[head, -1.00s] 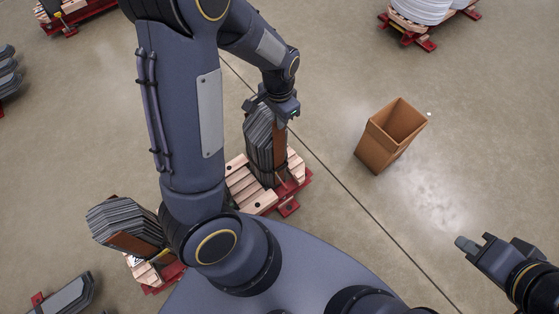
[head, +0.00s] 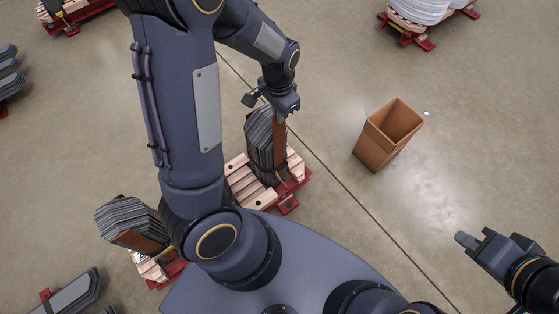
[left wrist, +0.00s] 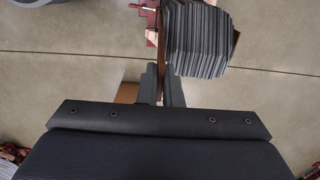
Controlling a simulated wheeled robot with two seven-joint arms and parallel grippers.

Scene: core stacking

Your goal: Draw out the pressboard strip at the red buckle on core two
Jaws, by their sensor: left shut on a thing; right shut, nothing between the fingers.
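My left gripper (head: 284,106) is at the top of a core of dark stacked sheets (head: 258,138) on a pallet. In the left wrist view, its fingers (left wrist: 161,92) are shut on a thin brown pressboard strip (left wrist: 161,66), beside the core's sheets (left wrist: 197,40). In the head view, the brown strip (head: 279,140) runs down the core's right side below the gripper. I cannot make out whether its lower end is still against the core, nor a red buckle. My right gripper (head: 472,242) is shut and empty over the floor at the right.
An open cardboard box (head: 388,136) stands on the floor right of the core. The core's wooden pallet has red feet (head: 289,205). Another core (head: 128,218) stands at lower left. More pallets lie at the far edges; the floor between box and right arm is clear.

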